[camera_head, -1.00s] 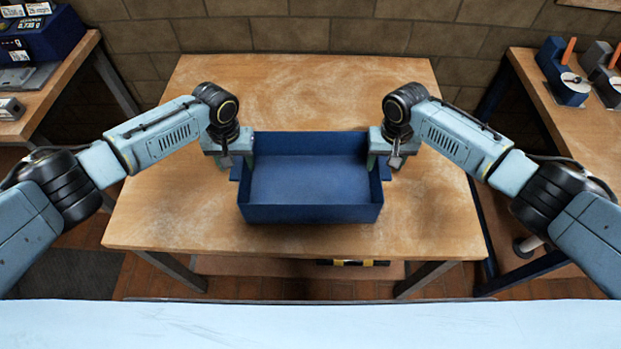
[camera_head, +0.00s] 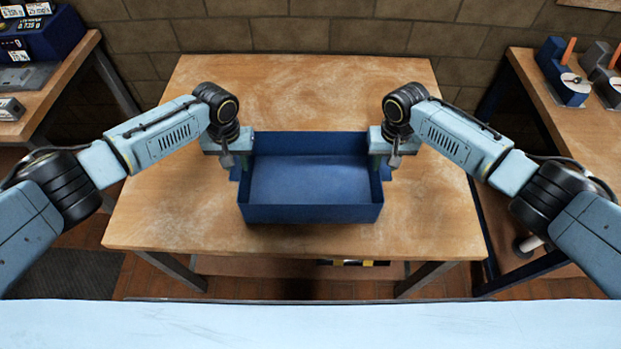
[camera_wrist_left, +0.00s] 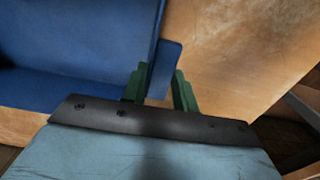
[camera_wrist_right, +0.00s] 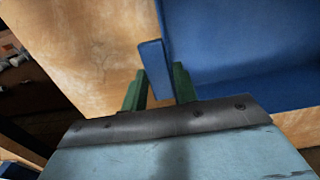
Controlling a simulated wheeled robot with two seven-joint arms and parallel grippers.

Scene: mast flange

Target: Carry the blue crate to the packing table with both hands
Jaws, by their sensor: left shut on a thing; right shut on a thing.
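The blue crate (camera_head: 311,214) is open-topped and looks empty. It is over the middle of a wooden table (camera_head: 435,215); I cannot tell whether it rests on the top or hangs just above it. My left gripper (camera_head: 240,168) is shut on the crate's left handle tab, and the tab shows between its green fingers in the left wrist view (camera_wrist_left: 160,85). My right gripper (camera_head: 381,168) is shut on the crate's right handle tab, and that tab shows between the fingers in the right wrist view (camera_wrist_right: 158,85). The crate looks level.
A side table on the left holds a dark blue device with displays (camera_head: 45,35). A side table on the right holds blue and grey devices with dials (camera_head: 568,85). A brick wall (camera_head: 310,35) stands behind. The wooden table is clear around the crate.

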